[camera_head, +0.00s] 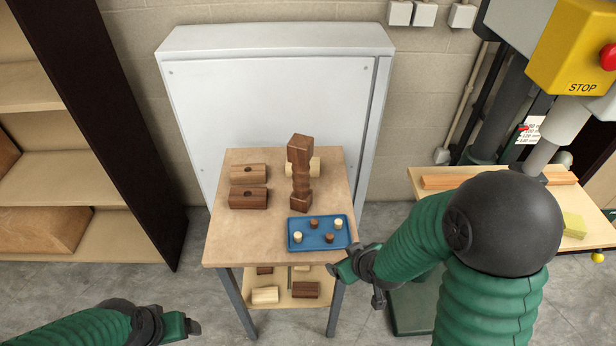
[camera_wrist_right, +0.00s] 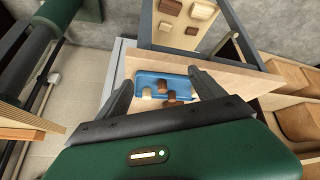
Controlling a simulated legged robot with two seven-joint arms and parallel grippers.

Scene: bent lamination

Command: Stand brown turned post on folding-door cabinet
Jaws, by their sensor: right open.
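The brown turned post (camera_head: 301,175) stands upright on the small wooden table (camera_head: 235,238), behind the blue tray. The pale grey cabinet (camera_head: 275,100) with a flat front stands behind the table against the wall; I take it for the folding-door cabinet. My right gripper (camera_head: 353,286) is open and empty at the table's front right corner, apart from the post. Its spread fingers also show in the right wrist view (camera_wrist_right: 160,80), with the tray beyond them; I cannot make out the post there. My left gripper (camera_head: 190,327) is low at the lower left, away from the table; its jaw opening is unclear.
A blue tray (camera_head: 295,244) with several light and dark pegs lies at the table's front right. Brown blocks (camera_head: 248,198) sit at its left, and a pale block partly behind the post. More blocks lie on the lower shelf. A drill press (camera_head: 575,85) stands right, shelves left.

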